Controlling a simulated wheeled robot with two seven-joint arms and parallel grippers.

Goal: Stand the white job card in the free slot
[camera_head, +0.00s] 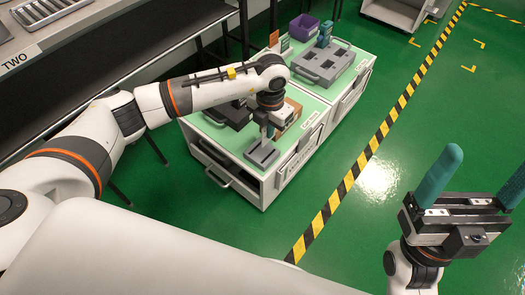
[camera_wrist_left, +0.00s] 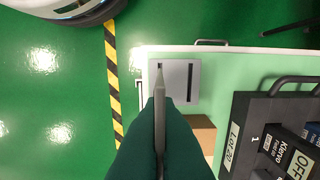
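My left gripper (camera_wrist_left: 160,150) is shut on a thin, pale card (camera_wrist_left: 160,105), seen edge-on between its teal fingers. In the head view the left gripper (camera_head: 267,128) is above the front of the near cart, low over a grey slotted block (camera_head: 261,155). In the left wrist view the block (camera_wrist_left: 180,92) shows a long dark slot (camera_wrist_left: 190,82) to the right of the card. A second slot, at the card's far edge, is mostly hidden by it. I cannot tell whether the card touches the block. My right gripper (camera_head: 482,180) is open and empty, over the floor.
A brown box (camera_head: 291,116) stands close beside the block. A dark case (camera_wrist_left: 245,120) with labelled testers lies on the same green cart top. Farther back are a grey tray (camera_head: 322,65), a teal tester (camera_head: 324,34) and a purple bin (camera_head: 303,27). Open floor lies right.

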